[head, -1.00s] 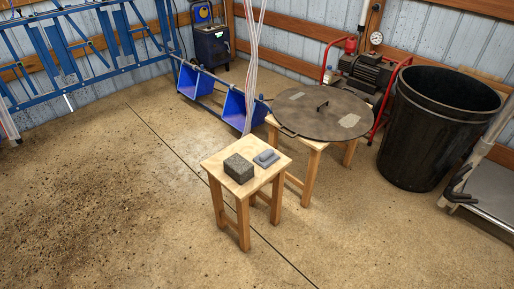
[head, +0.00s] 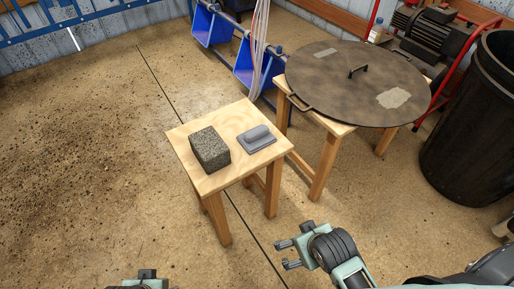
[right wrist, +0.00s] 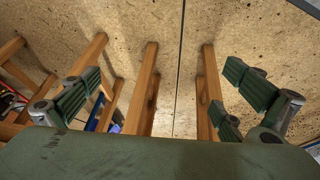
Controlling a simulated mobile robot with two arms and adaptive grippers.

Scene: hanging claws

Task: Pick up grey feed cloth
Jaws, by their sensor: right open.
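The grey feed cloth (head: 257,138) appears as a small, flat grey piece with a raised rounded part on top. It lies on the right part of a small wooden stool (head: 232,184). My right gripper (head: 286,255) is in front of the stool and to its right, apart from the cloth, with its fingers spread and empty. In the right wrist view its fingers (right wrist: 165,92) stand wide apart over floor and wooden legs; the cloth does not show there. A piece of my left gripper (head: 146,281) shows at the bottom edge; its fingers cannot be made out.
A rough dark grey block (head: 209,149) sits left of the cloth on the same stool. A big round lid (head: 335,88) lies on a second wooden stand behind, to the right. A black bin (head: 470,135) stands at far right. Floor on the left is open.

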